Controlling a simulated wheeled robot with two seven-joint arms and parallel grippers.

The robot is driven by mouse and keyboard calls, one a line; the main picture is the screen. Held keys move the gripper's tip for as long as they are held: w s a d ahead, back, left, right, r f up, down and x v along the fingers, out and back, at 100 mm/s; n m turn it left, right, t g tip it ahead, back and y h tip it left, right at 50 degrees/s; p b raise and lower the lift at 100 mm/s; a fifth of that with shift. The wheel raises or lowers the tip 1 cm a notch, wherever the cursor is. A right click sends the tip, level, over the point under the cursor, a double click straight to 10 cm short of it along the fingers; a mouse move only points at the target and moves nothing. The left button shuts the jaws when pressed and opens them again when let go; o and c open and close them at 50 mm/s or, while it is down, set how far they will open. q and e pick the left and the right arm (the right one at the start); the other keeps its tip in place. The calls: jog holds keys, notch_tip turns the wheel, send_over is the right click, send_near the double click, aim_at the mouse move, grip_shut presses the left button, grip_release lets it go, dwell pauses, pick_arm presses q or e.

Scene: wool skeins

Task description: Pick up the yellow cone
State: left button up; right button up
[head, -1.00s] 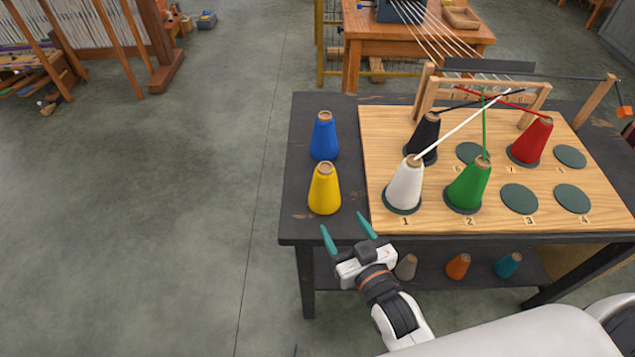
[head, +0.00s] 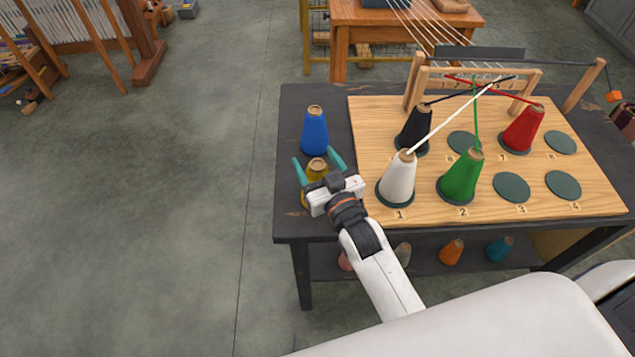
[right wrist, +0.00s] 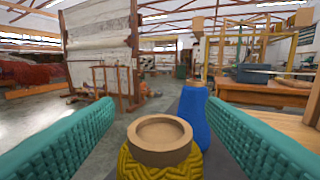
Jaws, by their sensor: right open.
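The yellow cone (head: 316,169) stands on the dark table's left strip, mostly hidden behind my right gripper in the head view. In the right wrist view the yellow cone (right wrist: 160,150) shows its tan top and upper yarn, low and between the fingers. My right gripper (head: 319,160) is open, its teal fingers to either side of the cone's top. No contact of the fingers with the cone can be made out. My left gripper is not in view.
A blue cone (head: 314,131) stands just behind the yellow one. To the right, a wooden board (head: 540,200) holds white (head: 398,179), green (head: 462,177), black (head: 415,129) and red (head: 523,128) cones with taut threads. The floor (head: 150,230) on the left is clear.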

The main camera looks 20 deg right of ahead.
jog(key=shift+w+a+f, duration=0.1)
jog(key=shift+w, duration=0.7)
grip_shut()
